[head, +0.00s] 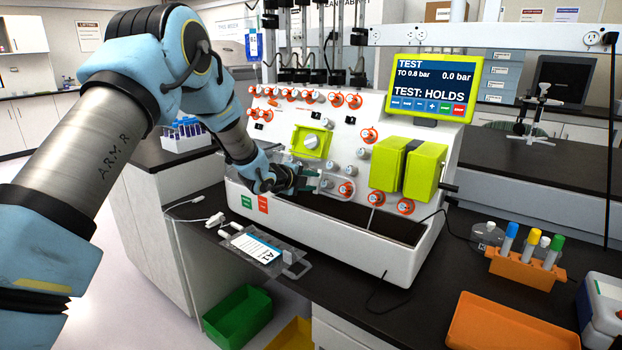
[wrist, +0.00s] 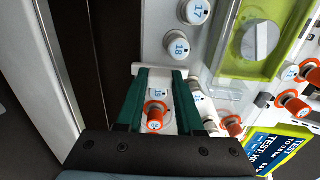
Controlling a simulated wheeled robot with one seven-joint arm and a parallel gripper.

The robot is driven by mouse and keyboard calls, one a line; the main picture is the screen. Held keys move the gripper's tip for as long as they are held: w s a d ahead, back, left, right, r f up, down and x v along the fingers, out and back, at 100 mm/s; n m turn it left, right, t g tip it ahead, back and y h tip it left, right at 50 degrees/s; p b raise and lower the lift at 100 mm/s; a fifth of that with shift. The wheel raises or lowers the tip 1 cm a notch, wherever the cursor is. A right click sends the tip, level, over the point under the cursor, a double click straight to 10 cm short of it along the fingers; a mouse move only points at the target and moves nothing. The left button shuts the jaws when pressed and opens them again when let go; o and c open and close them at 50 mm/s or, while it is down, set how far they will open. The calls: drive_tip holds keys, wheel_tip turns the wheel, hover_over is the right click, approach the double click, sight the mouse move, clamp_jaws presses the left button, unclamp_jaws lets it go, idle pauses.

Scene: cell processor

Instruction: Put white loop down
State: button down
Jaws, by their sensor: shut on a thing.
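My gripper (head: 312,179) is at the front panel of the white cell processor (head: 408,262), among its lower knobs. In the wrist view its two green fingers (wrist: 165,76) stand a little apart, shut on a pale white piece (wrist: 139,69) that shows as a bar across the fingertips. I take this piece to be the white loop; most of its shape is hidden. An orange-ringed knob (wrist: 156,110) shows between the fingers. In the head view I cannot make out the loop clearly against the panel.
Knobs 17 (wrist: 196,11) and 18 (wrist: 179,47) lie beyond the fingertips. Yellow-green blocks (head: 424,174) and a screen (head: 433,86) reading "TEST: HOLDS" are to the right. An orange tube rack (head: 522,270) stands right.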

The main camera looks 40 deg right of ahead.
drive_tip(key=shift+f+b, duration=0.35)
drive_tip(key=shift+b, duration=0.1)
drive_tip(key=shift+f+b, duration=0.3)
drive_tip(key=shift+b, duration=0.1)
drive_tip(key=c, duration=0.5)
unclamp_jaws()
drive_tip(key=shift+c, duration=0.2)
